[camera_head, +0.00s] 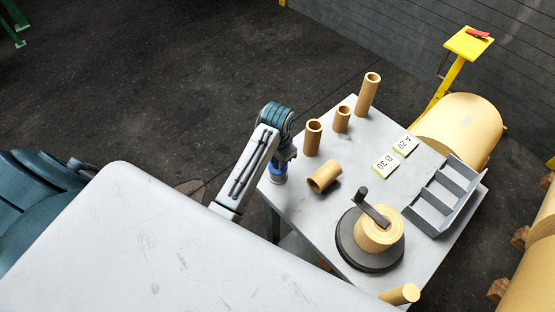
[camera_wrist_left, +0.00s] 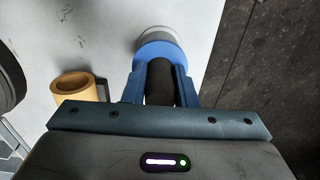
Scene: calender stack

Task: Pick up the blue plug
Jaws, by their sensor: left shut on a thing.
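The blue plug (camera_head: 276,173) is at the left corner of the grey table. In the left wrist view the plug (camera_wrist_left: 160,48) shows a wide blue flange, a pale disc beyond it and a black grip towards me. My left gripper (camera_head: 284,157) comes down over the plug in the head view. Its two blue fingers (camera_wrist_left: 161,82) are shut on the black grip, one on each side. I cannot tell whether the plug touches the table. My right gripper is in neither view.
A lying tan tube (camera_head: 325,176) is close to the right of the plug. Upright tubes (camera_head: 313,138) stand behind it. A dark turntable (camera_head: 349,245) with a tan roll, a grey compartment tray (camera_head: 432,216) and label cards (camera_head: 386,165) are further right.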

